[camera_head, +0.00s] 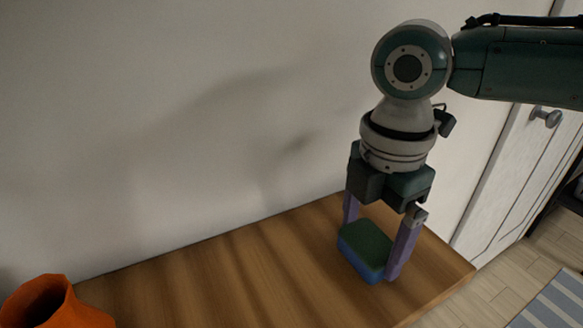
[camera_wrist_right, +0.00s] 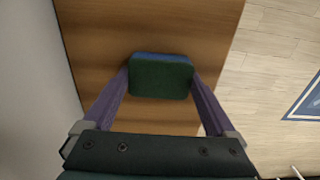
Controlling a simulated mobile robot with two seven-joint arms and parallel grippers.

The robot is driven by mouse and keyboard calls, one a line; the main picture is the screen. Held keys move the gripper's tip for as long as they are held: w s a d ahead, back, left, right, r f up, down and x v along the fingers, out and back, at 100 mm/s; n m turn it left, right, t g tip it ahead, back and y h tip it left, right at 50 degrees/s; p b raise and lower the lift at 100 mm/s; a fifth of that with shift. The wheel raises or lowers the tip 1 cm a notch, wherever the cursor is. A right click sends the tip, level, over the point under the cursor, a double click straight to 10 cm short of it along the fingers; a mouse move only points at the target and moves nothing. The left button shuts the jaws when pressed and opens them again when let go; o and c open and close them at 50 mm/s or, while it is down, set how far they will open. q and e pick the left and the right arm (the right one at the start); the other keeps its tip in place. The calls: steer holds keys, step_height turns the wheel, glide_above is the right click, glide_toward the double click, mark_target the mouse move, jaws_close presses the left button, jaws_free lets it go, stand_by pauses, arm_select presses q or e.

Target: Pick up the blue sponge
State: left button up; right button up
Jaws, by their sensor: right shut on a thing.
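The blue sponge (camera_head: 358,263) has a dark green top layer and sits near the right end of the wooden table. My right gripper (camera_head: 368,252) comes down from above, with one purple finger on each side of the sponge, shut on it. In the right wrist view the sponge (camera_wrist_right: 160,77) lies between the two fingertips (camera_wrist_right: 160,80), green face toward the camera, with a blue edge at the far side. I cannot tell whether its underside touches the table. My left gripper is not in view.
The wooden table (camera_head: 230,280) stands against a pale wall and is mostly bare. An orange faceted pot (camera_head: 60,308) stands at its left front. A white door with a handle (camera_head: 546,117) and a striped rug (camera_head: 555,305) are to the right.

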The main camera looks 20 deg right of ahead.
mark_target(370, 240)
steer(key=shift+c, duration=0.9)
steer(key=shift+r, duration=0.15)
step_height(370, 240, up, 20)
steer(key=shift+f+p, duration=0.1)
steer(key=shift+p, duration=0.35)
